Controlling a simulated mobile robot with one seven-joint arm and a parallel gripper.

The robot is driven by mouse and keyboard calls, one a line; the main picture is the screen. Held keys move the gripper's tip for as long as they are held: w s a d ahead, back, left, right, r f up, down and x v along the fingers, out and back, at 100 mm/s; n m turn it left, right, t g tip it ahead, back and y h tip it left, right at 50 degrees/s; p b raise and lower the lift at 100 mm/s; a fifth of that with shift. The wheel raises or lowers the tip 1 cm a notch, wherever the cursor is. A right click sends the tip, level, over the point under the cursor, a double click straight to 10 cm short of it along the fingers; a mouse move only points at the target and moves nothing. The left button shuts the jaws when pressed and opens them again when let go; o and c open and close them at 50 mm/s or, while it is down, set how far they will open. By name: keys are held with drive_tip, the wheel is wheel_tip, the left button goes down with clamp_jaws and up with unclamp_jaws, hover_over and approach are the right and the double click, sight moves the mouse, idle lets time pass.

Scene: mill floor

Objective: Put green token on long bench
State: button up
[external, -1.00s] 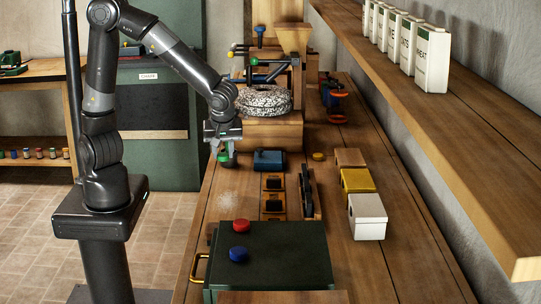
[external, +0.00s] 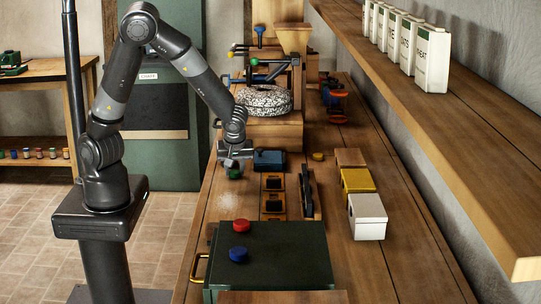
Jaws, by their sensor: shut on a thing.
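The green token (external: 234,174) shows below my gripper (external: 234,166), low over the left side of the long bench (external: 352,259). My gripper is shut on it, and the fingers hide part of the token. I cannot tell whether the token touches the bench top. A pale dusty patch on the bench lies just in front of the token.
A blue block (external: 269,161) stands close to the right of my gripper. Behind is a millstone (external: 264,100) on a wooden stand. A green box (external: 290,250) with red (external: 241,225) and blue (external: 238,255) tokens on top stands in front. Yellow (external: 357,181) and white (external: 367,217) boxes stand right.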

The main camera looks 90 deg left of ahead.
drive_tip(key=shift+f, duration=0.1)
drive_tip(key=o, duration=0.9)
drive_tip(key=shift+o, duration=0.2)
drive_tip(key=s+v, duration=0.1)
drive_tip(key=v, duration=1.1)
drive_tip(key=s+d+r+m+t+h, duration=0.2)
drive_tip(key=s+d+r+m+t, duration=0.1)
drive_tip(key=s+r+m, duration=0.3)
drive_tip(key=s+d+r+m+t+h, duration=0.2)
drive_tip(key=s+r+m, duration=0.4)
drive_tip(key=s+m, duration=0.3)
drive_tip(key=shift+s+d+r+m+t+h, duration=0.35)
drive_tip(key=shift+d+m+t, duration=0.35)
drive_tip(key=shift+m, duration=1.5)
